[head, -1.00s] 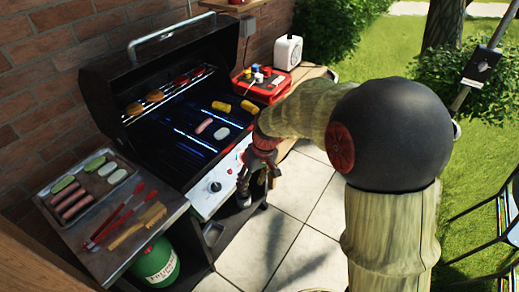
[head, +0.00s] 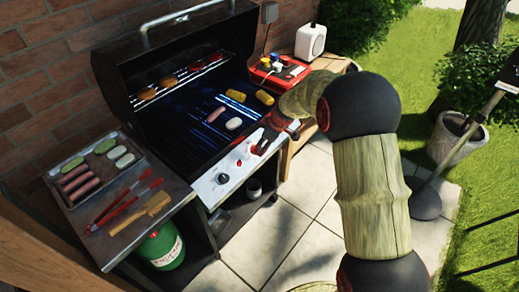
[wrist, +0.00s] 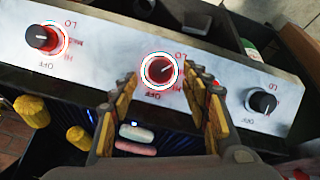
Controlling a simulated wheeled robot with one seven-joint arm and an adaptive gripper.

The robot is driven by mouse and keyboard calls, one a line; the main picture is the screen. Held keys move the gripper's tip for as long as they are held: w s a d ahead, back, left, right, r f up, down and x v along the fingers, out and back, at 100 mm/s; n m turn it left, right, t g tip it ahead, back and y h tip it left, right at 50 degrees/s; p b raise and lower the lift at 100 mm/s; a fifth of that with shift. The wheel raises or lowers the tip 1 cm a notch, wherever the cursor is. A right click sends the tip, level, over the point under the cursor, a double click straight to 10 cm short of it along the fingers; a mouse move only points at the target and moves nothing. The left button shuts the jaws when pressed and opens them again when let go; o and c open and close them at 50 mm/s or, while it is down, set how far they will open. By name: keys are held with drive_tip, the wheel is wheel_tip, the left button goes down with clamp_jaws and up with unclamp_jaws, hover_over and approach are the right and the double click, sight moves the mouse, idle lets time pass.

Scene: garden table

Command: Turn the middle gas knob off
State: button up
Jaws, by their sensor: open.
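The grill's pale control panel (head: 228,172) carries three knobs. In the wrist view the middle knob (wrist: 160,71) has a lit red-and-white ring, with OFF printed below it. It sits between and just beyond the fingertips of my gripper (wrist: 172,88), which is open and empty, one finger on each side. I cannot tell whether a finger touches the knob. The left knob (wrist: 42,38) also glows red; the right knob (wrist: 263,103) is black and unlit.
The open grill (head: 185,115) holds sausage, corn and patties. A side shelf (head: 105,245) bears a tray (head: 136,171), red tongs (head: 125,205) and a brush (head: 142,213). A green gas bottle (head: 160,250) stands below. Paving in front is clear.

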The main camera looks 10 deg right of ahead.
drive_tip(key=shift+b+x, duration=0.4)
drive_tip(key=shift+x, duration=1.6)
drive_tip(key=shift+c, duration=0.3)
drive_tip(key=c, duration=1.1)
